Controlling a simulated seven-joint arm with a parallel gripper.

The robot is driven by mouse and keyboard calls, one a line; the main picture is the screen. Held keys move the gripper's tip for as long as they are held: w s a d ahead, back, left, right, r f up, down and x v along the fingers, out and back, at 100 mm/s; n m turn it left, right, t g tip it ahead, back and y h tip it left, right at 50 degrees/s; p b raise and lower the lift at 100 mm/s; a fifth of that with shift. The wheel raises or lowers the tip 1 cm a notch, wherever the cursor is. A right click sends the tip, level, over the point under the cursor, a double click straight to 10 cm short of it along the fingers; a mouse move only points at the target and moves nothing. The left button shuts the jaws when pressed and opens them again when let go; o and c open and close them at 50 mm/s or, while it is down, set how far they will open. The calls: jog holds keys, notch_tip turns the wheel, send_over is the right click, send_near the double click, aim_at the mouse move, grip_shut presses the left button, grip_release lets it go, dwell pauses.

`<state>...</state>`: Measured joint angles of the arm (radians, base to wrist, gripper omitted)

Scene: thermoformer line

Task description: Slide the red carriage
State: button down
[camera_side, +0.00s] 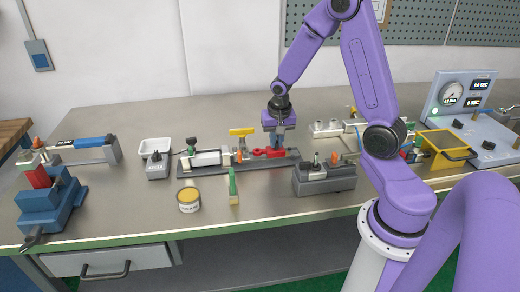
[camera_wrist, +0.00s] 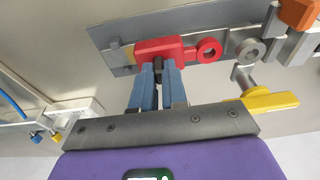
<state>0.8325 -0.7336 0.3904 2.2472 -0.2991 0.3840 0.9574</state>
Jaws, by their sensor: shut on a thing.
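The red carriage (camera_side: 272,152) sits on a long grey rail (camera_side: 288,160) near the middle of the bench. In the wrist view the carriage (camera_wrist: 150,46) is a red block with a red ring on its right side, and a grey ring stands apart just beyond it. My gripper (camera_side: 277,146) points down over the carriage. In the wrist view its blue fingers (camera_wrist: 158,70) are shut on a small dark knob at the carriage's edge. The rail (camera_wrist: 119,60) extends past the carriage on the left in that view.
A yellow-handled clamp (camera_side: 241,132) stands behind the rail. A grey fixture (camera_side: 325,180) stands front right.

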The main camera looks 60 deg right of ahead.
jog(key=shift+s+d, duration=0.55)
jog(key=shift+d, duration=0.05)
jog(key=c, duration=1.1)
grip_release()
notch_tip(320, 180, up, 17)
jog(key=s+a, duration=0.2)
jog(key=s+a+f+n+y, duration=0.1)
jog(key=s+a+n, duration=0.35)
jog(key=a, duration=0.25)
jog(key=s+a+f+n, duration=0.2)
jog(key=s+a+n, duration=0.1)
jog(key=a+n, duration=0.35)
jog(key=s+a+f+n, duration=0.1)
jog(key=s+a+n, duration=0.2)
jog(key=s+n, duration=0.2)
jog(key=s+a+f+n+g, duration=0.1)
jog(key=s+a+f+n, duration=0.1)
jog(key=s+n, duration=0.3)
jog(key=s+a, duration=0.1)
jog(key=s, duration=0.2)
jog(key=shift+n+y, duration=0.3)
jog(key=shift+y, duration=0.1)
